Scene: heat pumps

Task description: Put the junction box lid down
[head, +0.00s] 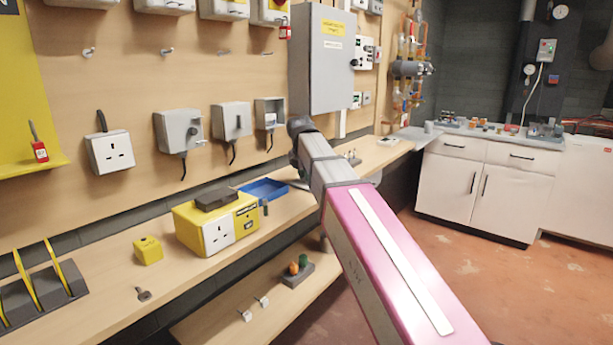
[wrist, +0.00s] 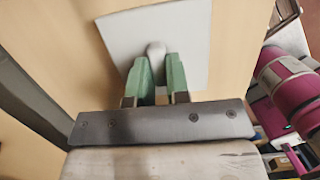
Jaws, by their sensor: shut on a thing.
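The junction box lid (wrist: 192,32) is a flat, pale grey square plate with a small round knob in the wrist view. My gripper (wrist: 157,66) has its two green fingers shut on the knob. Pale wood lies behind the lid; I cannot tell whether the lid touches it. In the head view my own arm hides the gripper and most or all of the lid. An open grey box (head: 270,113) without a cover is on the wall board, left of the tall grey cabinet.
The wooden bench (head: 100,309) runs along the wall. On it are a yellow socket box (head: 217,228), a blue tray (head: 264,190), a small yellow block (head: 148,250) and a dark rack (head: 38,292) at left. The grey cabinet (head: 322,60) juts out above the bench.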

